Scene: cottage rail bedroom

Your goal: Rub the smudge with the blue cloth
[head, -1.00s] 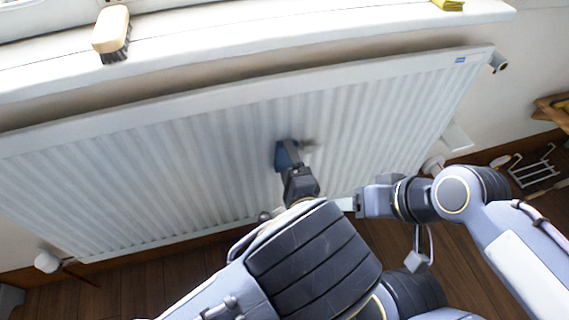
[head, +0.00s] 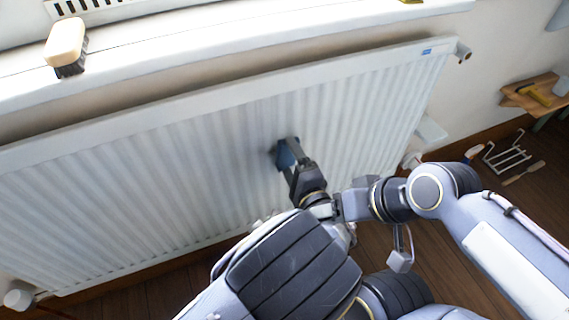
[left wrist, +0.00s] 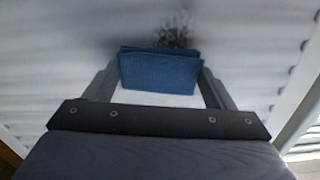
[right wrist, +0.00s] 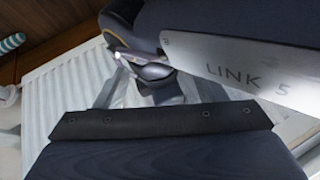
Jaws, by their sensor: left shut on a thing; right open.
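The blue cloth (head: 287,156) is pinched in my left gripper (head: 293,164), held at the front of the white radiator (head: 375,110). In the left wrist view the folded cloth (left wrist: 160,70) sits between the two fingers. The smudge (left wrist: 174,34), a dark speckled patch, shows just past the cloth's upper edge; the cloth may cover part of it. I cannot tell whether the cloth touches the panel. My right gripper (head: 338,207) is open, close beside my left wrist and partly hidden by it; its fingertips are not clear in the right wrist view.
A windowsill (head: 200,58) runs above the radiator, with a scrubbing brush (head: 66,44) at its left. A pipe valve (head: 462,52) sticks out at the radiator's upper right. A wooden shelf (head: 530,95) and white wire rack (head: 507,156) stand at the right. My two arms are close together.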

